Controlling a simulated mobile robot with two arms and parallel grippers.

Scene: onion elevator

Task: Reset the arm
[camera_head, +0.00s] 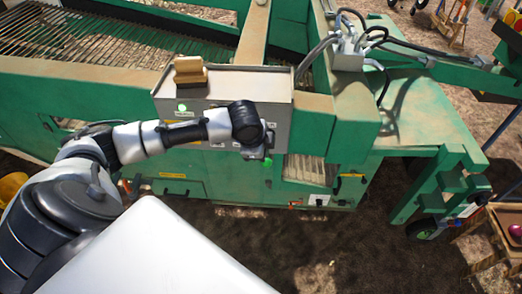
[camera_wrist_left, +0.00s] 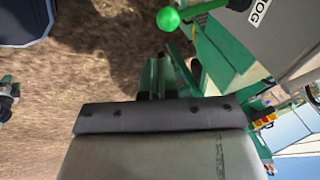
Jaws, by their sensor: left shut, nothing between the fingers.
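My left arm reaches in from the left in the head view. Its gripper (camera_head: 262,153) hangs at its end, in front of the grey control box (camera_head: 235,85) of the green machine, and is shut and empty. The fingers are small and partly hidden by the wrist there. A green ball-ended lever (camera_head: 268,161) shows right beside the gripper. In the left wrist view the lever's green ball (camera_wrist_left: 168,19) is at the top, apart from the gripper. My grey gripper housing fills the bottom of that view. My right gripper is not in view.
A wooden-handled brush (camera_head: 190,71) stands on the control box, above a lit green button (camera_head: 182,107). The green machine (camera_head: 420,110) spans the back and right. A wooden crate (camera_head: 507,230) is at the far right. Bare soil (camera_head: 330,250) lies open in front of the machine.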

